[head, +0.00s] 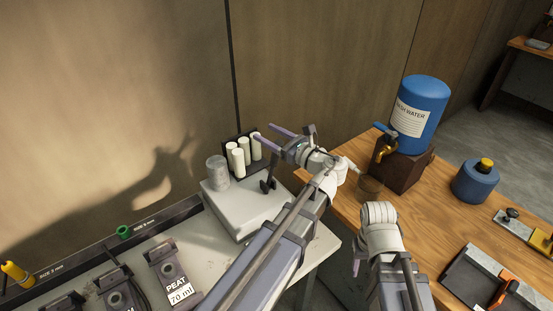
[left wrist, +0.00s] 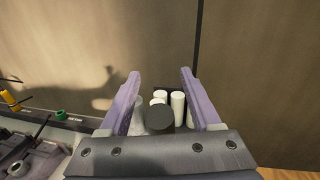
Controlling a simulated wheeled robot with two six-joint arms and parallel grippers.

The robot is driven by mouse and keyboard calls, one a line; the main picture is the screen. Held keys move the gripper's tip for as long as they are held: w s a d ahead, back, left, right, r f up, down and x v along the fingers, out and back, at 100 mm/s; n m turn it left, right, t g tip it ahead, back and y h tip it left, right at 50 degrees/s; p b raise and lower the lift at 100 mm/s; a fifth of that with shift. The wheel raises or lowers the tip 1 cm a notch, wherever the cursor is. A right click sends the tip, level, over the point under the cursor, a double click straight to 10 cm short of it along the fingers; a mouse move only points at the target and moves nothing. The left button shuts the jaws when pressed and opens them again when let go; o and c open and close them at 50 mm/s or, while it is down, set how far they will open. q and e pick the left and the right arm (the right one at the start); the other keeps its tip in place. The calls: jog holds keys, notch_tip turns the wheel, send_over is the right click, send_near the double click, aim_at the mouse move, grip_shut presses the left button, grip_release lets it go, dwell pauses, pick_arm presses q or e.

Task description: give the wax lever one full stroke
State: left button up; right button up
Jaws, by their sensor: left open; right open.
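The wax lever (head: 268,180) is a short dark lever at the right side of a pale box (head: 232,214). My left gripper (head: 263,132) is open and empty, its purple fingers above and beyond the lever in the head view. In the left wrist view a dark round knob (left wrist: 160,119), probably the lever's top, shows between the open fingers (left wrist: 160,75), nearer their bases than their tips. I cannot tell whether anything touches it. My right gripper (head: 357,267) is open at the lower middle, mostly hidden behind its own wrist.
White cylinders (head: 239,160) and a clear cup (head: 217,172) stand at the box's back. Dark labelled units (head: 170,270) line the bench to the left. A blue water drum (head: 420,110) with a tap stands on the wooden table at right.

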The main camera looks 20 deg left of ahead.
notch_tip(320, 180, up, 8)
jog(key=p, duration=0.6)
jog(key=shift+f+p, duration=0.25)
jog(key=shift+p, duration=0.15)
